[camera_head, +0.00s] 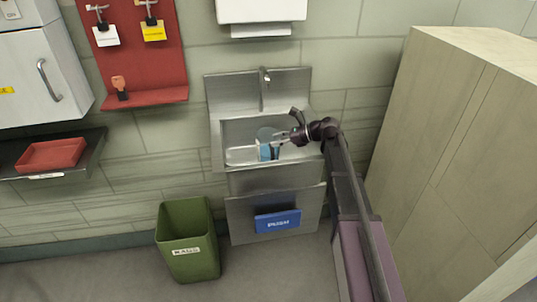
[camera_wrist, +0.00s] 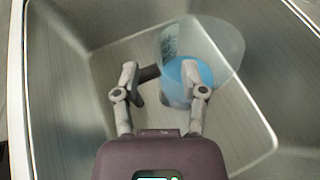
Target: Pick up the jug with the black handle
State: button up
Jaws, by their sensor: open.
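The jug (camera_head: 266,152) stands in the sink basin, see-through with blue in its lower part. In the wrist view the jug (camera_wrist: 175,84) shows its clear wall at the upper right. Its dark handle (camera_wrist: 149,73) points left. My gripper (camera_head: 283,137) is over the basin at the jug's right in the head view. In the wrist view my gripper (camera_wrist: 164,76) is open, with the handle appearing between its fingertips. The right finger covers part of the blue body. I cannot tell whether either finger touches the jug.
The metal sink (camera_head: 217,146) has raised walls around the jug and a faucet (camera_head: 264,88) behind. A green bin (camera_head: 187,240) stands at lower left. A tall cabinet (camera_head: 440,130) is at right. A red tray (camera_head: 52,154) lies on a shelf at left.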

jog(key=shift+b+x, duration=0.3)
jog(key=shift+x, duration=0.9)
jog(key=shift+c, duration=0.2)
jog(key=shift+s, duration=0.1)
grip_shut()
